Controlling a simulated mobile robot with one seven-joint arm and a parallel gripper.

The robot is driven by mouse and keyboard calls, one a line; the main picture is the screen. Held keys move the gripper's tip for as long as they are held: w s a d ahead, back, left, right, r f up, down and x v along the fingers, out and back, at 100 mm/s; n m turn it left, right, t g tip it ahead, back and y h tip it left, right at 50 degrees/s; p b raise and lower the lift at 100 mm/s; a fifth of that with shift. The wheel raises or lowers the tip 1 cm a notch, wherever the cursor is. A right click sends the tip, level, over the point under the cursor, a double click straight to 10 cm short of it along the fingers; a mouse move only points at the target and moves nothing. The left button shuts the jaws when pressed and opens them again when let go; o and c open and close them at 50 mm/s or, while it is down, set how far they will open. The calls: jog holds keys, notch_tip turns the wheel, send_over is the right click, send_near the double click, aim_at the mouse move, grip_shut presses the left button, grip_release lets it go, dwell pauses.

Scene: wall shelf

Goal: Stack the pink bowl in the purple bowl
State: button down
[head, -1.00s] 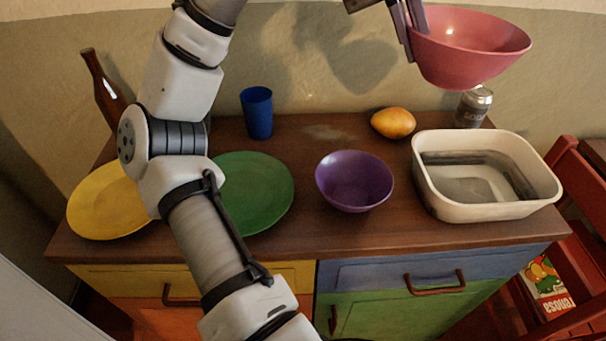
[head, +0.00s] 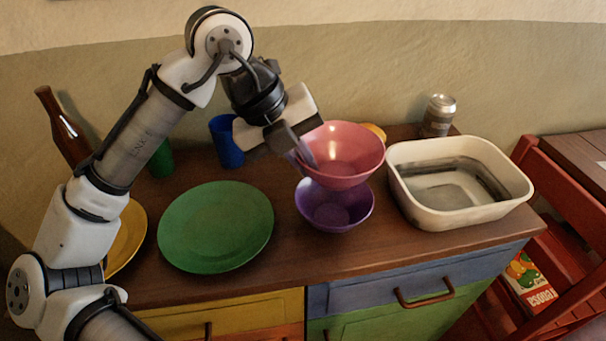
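The pink bowl (head: 345,152) is upright in the head view, right above the purple bowl (head: 335,208). It overlaps the back rim of the purple bowl in the picture; I cannot tell whether they touch. The purple bowl stands upright on the brown cabinet top and its front inside looks empty. My gripper (head: 305,157) is shut on the left rim of the pink bowl. The fingertips are partly hidden at the bowl's wall.
A white tub (head: 460,217) stands close on the right, with a can (head: 438,115) behind it. A green plate (head: 215,228) and yellow plate (head: 128,238) lie left. A mostly hidden yellow fruit (head: 375,131) lies behind the pink bowl.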

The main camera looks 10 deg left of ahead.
jog(key=shift+f, duration=1.7)
jog(key=shift+f, duration=0.1)
jog(key=shift+f+b, duration=0.45)
jog(key=shift+f, duration=0.05)
jog(key=c, duration=1.6)
grip_release()
jog(key=shift+c, duration=0.2)
jog(key=shift+r, duration=0.1)
jog(key=shift+r+p, duration=0.25)
jog(key=shift+p, duration=0.05)
jog(key=v, duration=1.2)
jog(key=shift+r, duration=0.3)
